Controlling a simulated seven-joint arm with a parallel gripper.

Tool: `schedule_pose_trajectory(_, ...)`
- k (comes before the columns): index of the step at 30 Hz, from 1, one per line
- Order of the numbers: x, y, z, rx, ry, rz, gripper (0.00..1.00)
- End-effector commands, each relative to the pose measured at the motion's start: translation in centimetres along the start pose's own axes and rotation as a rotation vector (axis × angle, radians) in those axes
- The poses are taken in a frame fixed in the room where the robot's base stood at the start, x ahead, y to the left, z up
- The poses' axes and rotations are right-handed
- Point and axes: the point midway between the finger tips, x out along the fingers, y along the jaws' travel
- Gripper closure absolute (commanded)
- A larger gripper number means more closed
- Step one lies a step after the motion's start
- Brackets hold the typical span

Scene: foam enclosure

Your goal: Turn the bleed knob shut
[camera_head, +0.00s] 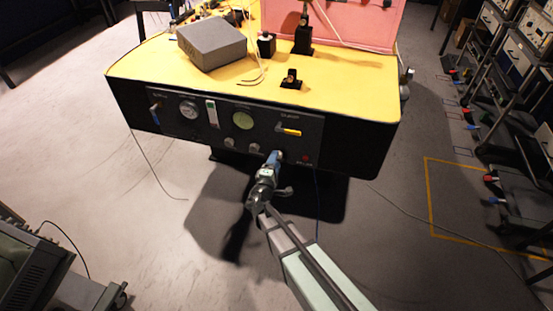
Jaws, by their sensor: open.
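The black front panel (187,133) of the yellow-topped bench carries the controls. Two small round knobs, a left one (229,142) and a right one (255,148), sit low on it. A yellow lever handle (289,132) lies nearly level above and right of them. The panel labels are too small to read, so I cannot tell which control is the bleed knob. My gripper (276,156) is open at the lower panel, right of the two knobs and below the lever. Its blue-grey body hides what lies between its fingers; I cannot tell whether it touches a control.
The panel also has a round gauge (189,109), a green dial (243,120) and a small red light (305,157). A grey box (212,43) and black fixtures stand on the yellow top (150,65). Equipment racks line the right side. Floor before the bench is mostly clear.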

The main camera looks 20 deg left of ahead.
Motion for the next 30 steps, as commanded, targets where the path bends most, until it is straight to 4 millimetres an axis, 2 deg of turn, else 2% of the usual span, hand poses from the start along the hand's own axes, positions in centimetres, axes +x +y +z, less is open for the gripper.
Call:
schedule_pose_trajectory(1, -1.3, 0.1, 0.1, -0.001, 0.002, 0.000, 0.41)
schedule_pose_trajectory(6, -4.7, 0.1, 0.1, 0.000, 0.002, 0.000, 0.41)
schedule_pose_trajectory(15, -9.5, 0.1, 0.1, 0.000, 0.001, 0.000, 0.41)
schedule_pose_trajectory(21, -11.0, 0.1, 0.0, 0.000, 0.000, 0.000, 0.41)
schedule_pose_trajectory(30, -11.2, 0.0, 0.0, 0.000, -0.001, 0.000, 0.41)
